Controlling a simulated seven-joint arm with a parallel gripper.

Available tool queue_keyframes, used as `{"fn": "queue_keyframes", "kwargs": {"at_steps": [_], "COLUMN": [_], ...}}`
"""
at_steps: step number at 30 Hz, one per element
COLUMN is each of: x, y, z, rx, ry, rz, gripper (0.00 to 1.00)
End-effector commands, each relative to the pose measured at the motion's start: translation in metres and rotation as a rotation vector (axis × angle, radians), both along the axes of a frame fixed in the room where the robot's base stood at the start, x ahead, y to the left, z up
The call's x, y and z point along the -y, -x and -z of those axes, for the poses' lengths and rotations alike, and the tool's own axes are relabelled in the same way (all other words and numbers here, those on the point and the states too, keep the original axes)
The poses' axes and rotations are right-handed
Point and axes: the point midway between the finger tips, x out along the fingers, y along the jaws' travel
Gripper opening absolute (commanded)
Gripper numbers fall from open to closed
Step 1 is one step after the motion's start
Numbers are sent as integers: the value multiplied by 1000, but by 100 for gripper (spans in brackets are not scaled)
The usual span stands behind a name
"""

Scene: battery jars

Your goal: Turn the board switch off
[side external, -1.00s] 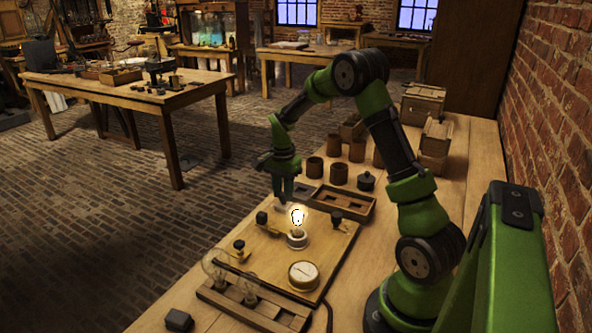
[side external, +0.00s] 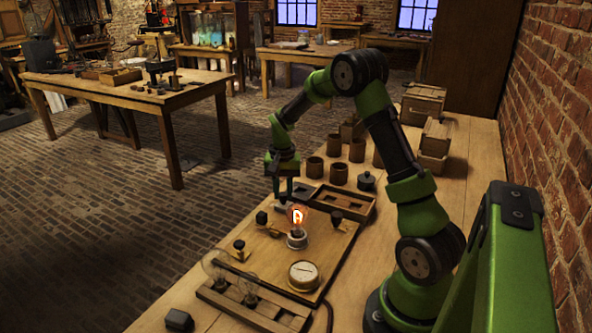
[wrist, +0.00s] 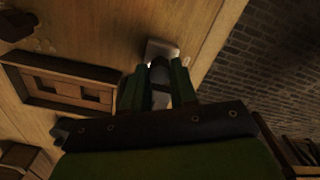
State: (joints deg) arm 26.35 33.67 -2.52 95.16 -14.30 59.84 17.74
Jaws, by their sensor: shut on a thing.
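A round dial (side external: 303,275) sits near the board's front. The switch has a pale base (side external: 282,206) at the board's far end, which also shows in the wrist view (wrist: 162,48). My gripper (side external: 283,191) is down at the switch. In the wrist view my gripper (wrist: 158,78) is shut on the grey switch lever (wrist: 158,72), which stands between the green fingers. The fingers partly hide the lever.
A wooden tray with recesses (side external: 343,201) lies right of the switch. Several brown jars (side external: 338,173) stand behind it. A rack with clear glass bulbs (side external: 245,301) is in front of the board. Dark terminals (side external: 262,217) stand on the board.

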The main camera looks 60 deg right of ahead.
Motion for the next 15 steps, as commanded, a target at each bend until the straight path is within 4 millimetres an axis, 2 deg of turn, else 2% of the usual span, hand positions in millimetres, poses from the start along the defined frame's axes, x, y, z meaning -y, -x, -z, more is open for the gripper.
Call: {"fn": "queue_keyframes", "kwargs": {"at_steps": [15], "x": [0], "y": [0], "z": [0], "rx": [0], "ry": [-2], "rz": [-406], "gripper": [0]}}
